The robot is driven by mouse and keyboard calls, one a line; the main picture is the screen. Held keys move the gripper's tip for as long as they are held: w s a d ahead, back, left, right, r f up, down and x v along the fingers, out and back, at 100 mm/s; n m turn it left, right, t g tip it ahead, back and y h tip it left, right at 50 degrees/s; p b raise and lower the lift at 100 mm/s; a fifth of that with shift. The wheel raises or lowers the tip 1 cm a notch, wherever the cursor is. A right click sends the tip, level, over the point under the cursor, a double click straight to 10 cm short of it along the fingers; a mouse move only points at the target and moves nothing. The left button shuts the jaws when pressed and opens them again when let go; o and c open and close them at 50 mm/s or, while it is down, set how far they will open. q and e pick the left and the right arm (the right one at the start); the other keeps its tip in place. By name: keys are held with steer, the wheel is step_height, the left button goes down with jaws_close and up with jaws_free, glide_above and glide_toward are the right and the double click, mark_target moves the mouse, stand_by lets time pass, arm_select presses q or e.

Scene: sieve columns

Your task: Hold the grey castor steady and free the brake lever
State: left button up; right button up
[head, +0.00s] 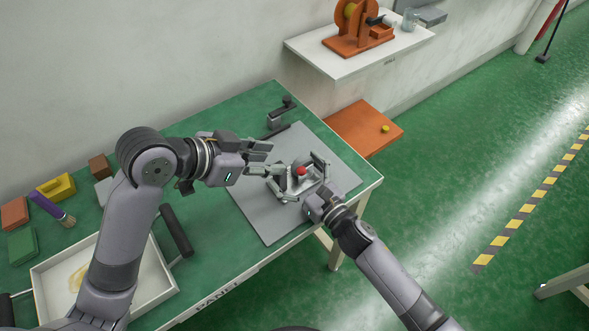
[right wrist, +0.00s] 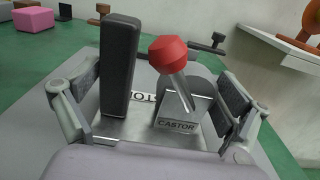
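The grey castor (head: 297,183) sits on a grey mat on the green bench, partly hidden by my right gripper. Its plate, labelled CASTOR (right wrist: 177,126), shows in the right wrist view. The brake lever has a red knob (head: 301,171); in the right wrist view the red knob (right wrist: 167,54) tops a tilted metal stem. A dark upright block (right wrist: 119,70) stands left of the lever. My right gripper (head: 299,176) is open, with a finger on either side of the castor; I cannot tell whether they touch it. My left gripper (head: 266,158) is open and empty, just left of the castor.
The grey mat (head: 265,222) has free room at its front. A dark clamp-like fixture (head: 281,113) stands behind it. A white tray (head: 155,293), a brush (head: 52,209) and several coloured blocks lie to the left. An orange board (head: 365,128) lies beyond the bench's right edge.

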steer(key=c, duration=1)
stand_by(0.5)
